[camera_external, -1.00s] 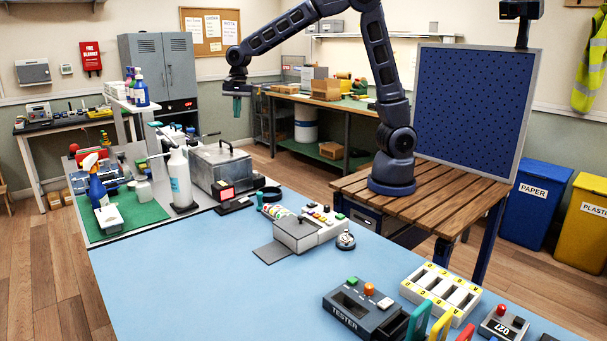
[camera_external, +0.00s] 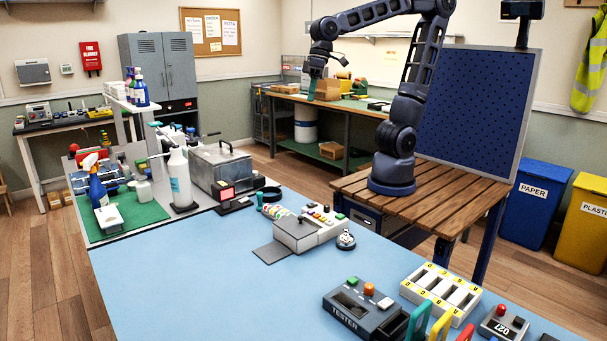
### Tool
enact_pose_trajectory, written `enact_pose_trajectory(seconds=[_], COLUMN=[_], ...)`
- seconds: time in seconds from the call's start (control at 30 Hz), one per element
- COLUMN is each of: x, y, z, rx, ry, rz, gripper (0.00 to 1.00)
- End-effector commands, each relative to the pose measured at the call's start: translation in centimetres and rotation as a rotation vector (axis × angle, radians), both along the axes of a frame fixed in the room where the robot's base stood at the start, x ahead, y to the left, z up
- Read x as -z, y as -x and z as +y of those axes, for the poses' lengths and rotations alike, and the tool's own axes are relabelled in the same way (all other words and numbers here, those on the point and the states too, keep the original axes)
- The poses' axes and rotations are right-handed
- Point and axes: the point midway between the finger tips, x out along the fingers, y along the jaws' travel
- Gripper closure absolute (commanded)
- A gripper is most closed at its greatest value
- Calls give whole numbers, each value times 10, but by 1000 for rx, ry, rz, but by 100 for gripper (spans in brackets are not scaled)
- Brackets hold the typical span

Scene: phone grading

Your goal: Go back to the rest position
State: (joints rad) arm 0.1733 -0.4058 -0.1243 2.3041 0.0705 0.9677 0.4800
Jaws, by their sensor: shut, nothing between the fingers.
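My gripper (camera_external: 312,96) is shut and empty. It hangs in the air at the upper middle of the external view, pointing down, with the back workbench behind it in the picture. My dark arm is raised and bent, its base on the wooden slatted stand (camera_external: 430,200). The gripper is well above the blue work table (camera_external: 200,275) and apart from everything on it. The fingertips are small here.
A dark blue panel (camera_external: 475,115) stands behind my arm. The table's middle is clear.

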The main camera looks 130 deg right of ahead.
Motion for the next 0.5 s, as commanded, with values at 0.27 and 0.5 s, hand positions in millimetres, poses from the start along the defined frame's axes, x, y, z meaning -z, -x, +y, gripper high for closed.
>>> enact_pose_trajectory(seconds=[0.27,0.5], x=[5,18], y=[59,102], z=[63,94], rx=[-388,-655], ry=[137,251], rz=[-60,-99], gripper=[100,100])
